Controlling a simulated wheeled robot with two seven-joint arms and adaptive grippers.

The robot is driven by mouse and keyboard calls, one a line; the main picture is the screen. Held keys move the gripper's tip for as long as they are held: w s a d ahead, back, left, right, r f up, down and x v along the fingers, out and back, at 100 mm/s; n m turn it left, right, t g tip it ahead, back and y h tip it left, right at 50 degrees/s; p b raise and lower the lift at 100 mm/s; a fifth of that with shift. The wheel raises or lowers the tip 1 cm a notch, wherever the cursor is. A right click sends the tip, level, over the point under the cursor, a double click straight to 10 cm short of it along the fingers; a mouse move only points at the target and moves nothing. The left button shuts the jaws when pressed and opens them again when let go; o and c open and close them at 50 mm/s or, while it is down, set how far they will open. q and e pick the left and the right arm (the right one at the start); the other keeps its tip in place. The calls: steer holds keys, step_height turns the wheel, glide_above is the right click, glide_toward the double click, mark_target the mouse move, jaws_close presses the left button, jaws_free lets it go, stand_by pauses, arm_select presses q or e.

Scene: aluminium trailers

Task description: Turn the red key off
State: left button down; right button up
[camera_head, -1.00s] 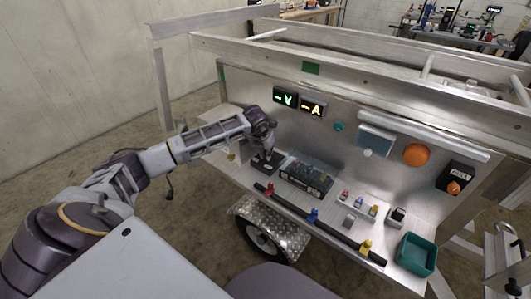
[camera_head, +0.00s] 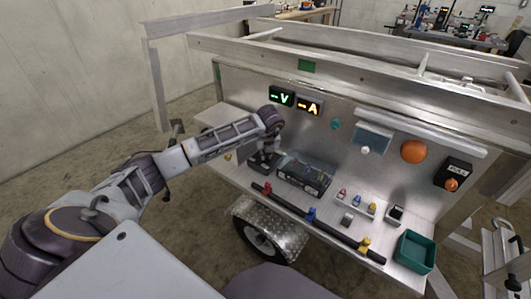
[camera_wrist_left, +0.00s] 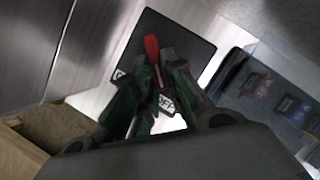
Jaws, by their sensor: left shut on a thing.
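The red key (camera_wrist_left: 151,45) stands up from a black switch plate (camera_wrist_left: 185,38) in the left wrist view. A white "OFF" label (camera_wrist_left: 165,102) shows beside the key, partly behind my fingers. My left gripper (camera_wrist_left: 148,75) has its dark green fingertips closed around the lower part of the key. In the head view my left gripper (camera_head: 266,152) reaches down to the same black plate (camera_head: 259,168) on the trailer's metal shelf, where the key itself is hidden. My right gripper is not in view.
A clear-topped battery box (camera_head: 304,176) sits close right of the gripper. Behind it rises the metal panel with a green "V" display (camera_head: 282,96) and an orange "A" display (camera_head: 309,106). A green tray (camera_head: 414,251) is at the far right. A wooden box (camera_wrist_left: 45,130) is nearby.

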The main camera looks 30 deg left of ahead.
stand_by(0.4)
arm_select(q)
steer(key=c, duration=1.5)
jaws_free()
steer(key=shift+v, duration=6)
steer(key=shift+w+d, duration=0.1)
